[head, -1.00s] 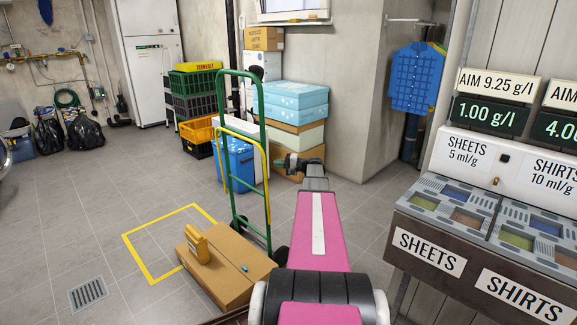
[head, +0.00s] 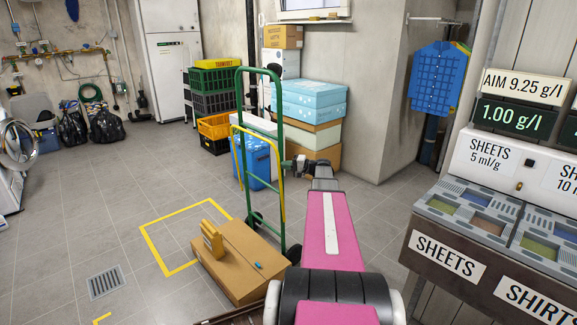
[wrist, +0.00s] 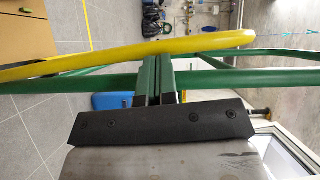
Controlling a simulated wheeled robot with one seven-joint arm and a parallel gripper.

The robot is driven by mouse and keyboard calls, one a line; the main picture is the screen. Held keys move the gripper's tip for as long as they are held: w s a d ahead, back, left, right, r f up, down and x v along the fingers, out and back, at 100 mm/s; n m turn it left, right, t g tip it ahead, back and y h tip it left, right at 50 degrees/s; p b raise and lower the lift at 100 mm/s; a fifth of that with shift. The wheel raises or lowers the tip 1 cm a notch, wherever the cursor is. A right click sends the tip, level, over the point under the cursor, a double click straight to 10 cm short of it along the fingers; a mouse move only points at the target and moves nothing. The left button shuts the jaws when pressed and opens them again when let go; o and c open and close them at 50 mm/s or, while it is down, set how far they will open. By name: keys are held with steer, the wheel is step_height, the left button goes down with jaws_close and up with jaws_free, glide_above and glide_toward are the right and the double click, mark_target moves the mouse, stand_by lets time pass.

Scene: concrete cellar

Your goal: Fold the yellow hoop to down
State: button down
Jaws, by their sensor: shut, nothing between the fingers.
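The yellow hoop (head: 258,134) stands upright on the green hand truck (head: 240,95), its bent top below the truck's handle. My gripper (head: 292,164) is beside the hoop's right leg in the head view. In the wrist view the hoop (wrist: 110,58) crosses as a slanting yellow tube, with a green truck bar (wrist: 60,84) close by. My gripper's fingers (wrist: 156,62) are together, empty, and their tips lie at the edge of the yellow tube. I cannot tell whether they touch it.
A cardboard box (head: 240,265) with a yellow object (head: 212,240) on it lies at the truck's foot, beside a yellow floor outline (head: 150,240). Crates (head: 213,125) and stacked boxes (head: 308,105) stand behind. A detergent counter (head: 470,215) is at the right.

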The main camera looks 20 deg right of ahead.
steer(key=s+a+f+n+h, duration=0.2)
steer(key=a+f, duration=0.1)
steer(key=a, duration=0.4)
steer(key=s+a+f+n+g+h, duration=0.1)
steer(key=s+a+f+n, duration=0.15)
steer(key=a, duration=0.55)
steer(key=s+a+f+n+h, duration=0.1)
steer(key=s+a+f+h, duration=0.2)
steer(key=a, duration=0.4)
steer(key=s+a+f+n+h, duration=0.1)
steer(key=a+f, duration=0.2)
steer(key=f, duration=0.5)
steer(key=s+a+f+n, duration=0.1)
steer(key=a+f, duration=0.3)
steer(key=f, duration=0.4)
steer(key=a+f+n+h, duration=0.1)
steer(key=a+f, duration=0.2)
steer(key=f, duration=0.6)
steer(key=shift+s+a+h, duration=0.3)
steer(key=shift+s, duration=0.1)
steer(key=shift+f+n, duration=0.15)
steer(key=shift+n, duration=0.1)
steer(key=s+d+r, duration=0.2)
steer(key=s+r, duration=0.7)
steer(key=r, duration=0.1)
steer(key=shift+d+r, duration=0.15)
steer(key=shift+d, duration=0.2)
